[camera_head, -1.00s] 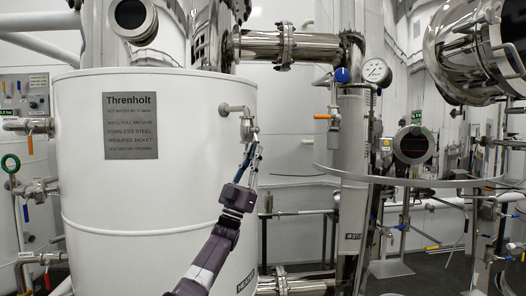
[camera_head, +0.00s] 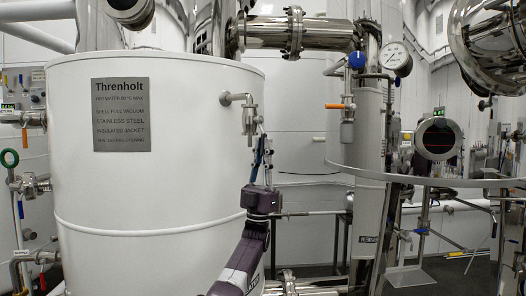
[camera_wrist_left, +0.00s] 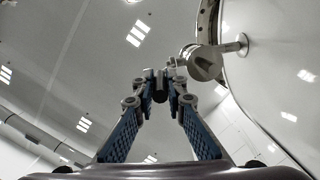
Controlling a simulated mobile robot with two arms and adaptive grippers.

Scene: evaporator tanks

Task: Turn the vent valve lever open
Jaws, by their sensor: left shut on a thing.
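The vent valve (camera_head: 250,112) is a small steel valve on a short pipe stub from the upper right side of the white Threnholt tank (camera_head: 160,195). My left gripper (camera_head: 260,142) reaches up from below, its fingertips just under the valve body. In the left wrist view the fingertips of my left gripper (camera_wrist_left: 160,85) are shut on a short dark piece, the vent valve lever (camera_wrist_left: 160,92). The valve body (camera_wrist_left: 205,62) shows beside it to the right. Most of the lever is hidden by the fingers. My right gripper is not in view.
A steel pipe (camera_head: 292,35) crosses above the valve. To the right stand an orange-handled valve (camera_head: 340,106), a blue knob (camera_head: 356,60) and a pressure gauge (camera_head: 397,58) by a vertical column. The tank wall is close to the left of my gripper.

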